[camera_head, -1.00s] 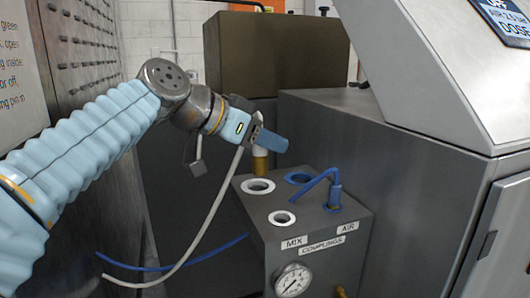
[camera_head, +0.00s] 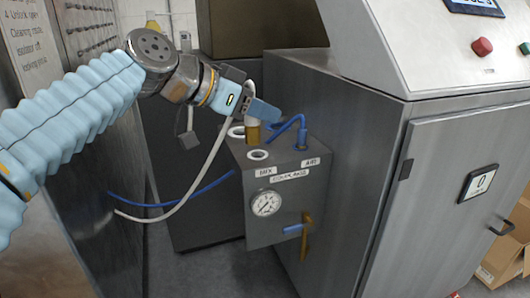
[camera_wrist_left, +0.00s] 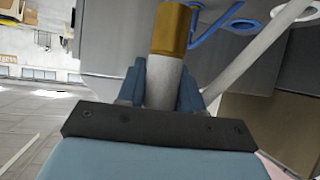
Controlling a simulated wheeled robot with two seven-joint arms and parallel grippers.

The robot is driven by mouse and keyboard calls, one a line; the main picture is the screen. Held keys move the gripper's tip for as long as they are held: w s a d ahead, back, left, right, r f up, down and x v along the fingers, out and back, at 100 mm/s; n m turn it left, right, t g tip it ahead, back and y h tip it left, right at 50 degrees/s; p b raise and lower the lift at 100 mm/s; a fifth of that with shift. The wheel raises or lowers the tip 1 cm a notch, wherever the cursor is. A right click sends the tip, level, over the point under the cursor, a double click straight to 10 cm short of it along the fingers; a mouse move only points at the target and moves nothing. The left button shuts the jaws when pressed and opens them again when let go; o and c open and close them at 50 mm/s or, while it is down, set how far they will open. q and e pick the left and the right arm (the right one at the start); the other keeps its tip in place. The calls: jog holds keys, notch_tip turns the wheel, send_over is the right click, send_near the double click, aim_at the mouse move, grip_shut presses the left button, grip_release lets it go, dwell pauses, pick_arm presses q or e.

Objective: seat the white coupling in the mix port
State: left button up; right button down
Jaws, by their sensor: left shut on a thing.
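The white coupling (camera_head: 252,121) has a brass lower end (camera_head: 253,134) pointing down. My left gripper (camera_head: 262,112) is shut on its white body and holds it over the top of the grey couplings box (camera_head: 240,200). In the left wrist view the coupling (camera_wrist_left: 164,82) stands between the blue fingers, brass end outward. Two white-ringed holes, a rear one (camera_head: 236,132) and a front one (camera_head: 258,155), lie on the side labelled MIX (camera_head: 265,171). The coupling appears right of the rear ring and behind the front one; its height above the box is unclear. My right gripper is not in view.
A blue hose (camera_head: 289,124) is plugged in on the AIR side, close right of the coupling. A white hose (camera_head: 190,190) hangs from my gripper toward the left panel. A gauge (camera_head: 266,203) and brass valve (camera_head: 305,238) are on the box front. A steel cabinet (camera_head: 360,160) stands right.

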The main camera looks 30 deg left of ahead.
pick_arm(q)
jog(key=w+a+f+b, duration=0.1)
jog(key=w+f, duration=0.2)
jog(key=f, duration=0.1)
jog(key=w+a+f+b, duration=0.1)
jog(key=w+a+f, duration=0.1)
jog(key=w+f, duration=0.1)
jog(key=w+a+f+b, duration=0.1)
jog(key=w+f, duration=0.2)
jog(key=f, duration=0.1)
jog(key=shift+w+a+f, duration=0.3)
jog(key=shift+a, duration=0.05)
jog(key=shift+r, duration=0.1)
jog(key=shift+f, duration=0.2)
jog(key=o, duration=1.1)
jog(key=shift+r, duration=0.1)
